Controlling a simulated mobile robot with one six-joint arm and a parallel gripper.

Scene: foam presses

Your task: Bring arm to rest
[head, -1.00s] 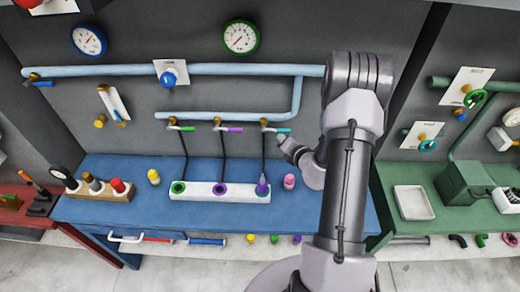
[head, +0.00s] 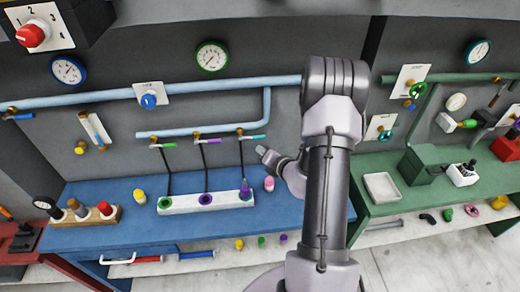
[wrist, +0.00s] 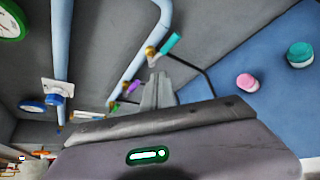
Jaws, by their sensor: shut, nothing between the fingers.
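My arm stands bent up in front of the blue bench (head: 270,225) in the head view. My gripper (head: 262,151) is at the left of the arm, pointing left toward the wall, above the back of the bench. In the wrist view its fingers (wrist: 158,88) are together with nothing between them. It is close to the hanging hose valves, including one with a teal handle (wrist: 169,43). I cannot tell the exact gap to them.
A white block (head: 178,204) with coloured rings and a purple nozzle sits on the blue bench. A pink bottle (head: 269,184) stands beside it. Pipes (head: 230,88) and gauges line the wall. The green bench (head: 400,175) is at the right.

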